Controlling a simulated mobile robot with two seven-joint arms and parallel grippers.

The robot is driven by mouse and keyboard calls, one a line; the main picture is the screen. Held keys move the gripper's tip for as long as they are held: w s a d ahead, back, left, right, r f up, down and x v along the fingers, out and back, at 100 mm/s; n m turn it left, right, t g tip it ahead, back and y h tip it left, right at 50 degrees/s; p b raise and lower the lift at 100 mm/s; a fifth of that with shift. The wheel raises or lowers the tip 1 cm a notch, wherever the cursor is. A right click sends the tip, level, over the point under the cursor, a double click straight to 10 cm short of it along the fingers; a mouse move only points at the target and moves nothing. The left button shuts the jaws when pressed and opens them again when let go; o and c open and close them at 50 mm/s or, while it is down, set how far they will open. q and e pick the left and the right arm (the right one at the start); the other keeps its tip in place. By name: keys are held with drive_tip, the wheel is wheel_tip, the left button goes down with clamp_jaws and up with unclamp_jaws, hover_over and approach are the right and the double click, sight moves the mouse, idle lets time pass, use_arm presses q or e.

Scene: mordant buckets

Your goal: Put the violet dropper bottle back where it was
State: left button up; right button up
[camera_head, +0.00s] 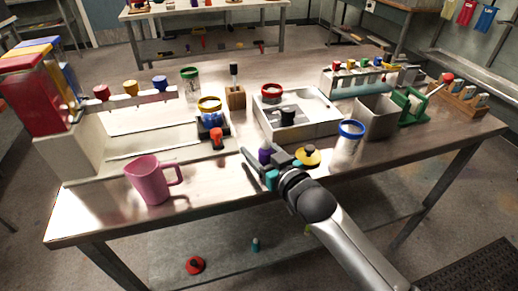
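The violet dropper bottle (264,155) stands on the table near its front edge, in front of the white tray. Only its upper part shows; its lower part is hidden by my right gripper. My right gripper (258,151) comes in from the lower right, low over the table. Its fingers look spread, with a gap wider than the bottle, and the bottle shows between or just beyond the tips. I cannot tell whether they touch it. My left gripper is out of view.
A yellow-lidded item (307,155) sits close at the gripper's right, and a blue-rimmed jar (350,133) stands farther right. The white tray (312,132) lies behind. A pink jug (151,180) stands at the left front. Bare tabletop (215,175) lies between jug and gripper.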

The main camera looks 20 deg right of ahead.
sight(269, 159)
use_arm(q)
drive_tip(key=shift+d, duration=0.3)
use_arm(e)
drive_tip(key=shift+r, duration=0.2)
drive_tip(key=shift+s+d, duration=0.1)
drive_tip(key=shift+s, duration=0.2)
drive_tip(key=p+v, duration=0.2)
drive_tip(key=v, duration=0.7)
drive_tip(key=shift+s, duration=0.35)
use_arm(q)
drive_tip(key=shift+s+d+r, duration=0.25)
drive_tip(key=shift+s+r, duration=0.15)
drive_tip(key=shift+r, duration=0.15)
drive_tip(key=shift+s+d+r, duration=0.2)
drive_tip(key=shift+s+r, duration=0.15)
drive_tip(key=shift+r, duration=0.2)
use_arm(e)
drive_tip(key=shift+v, duration=0.85)
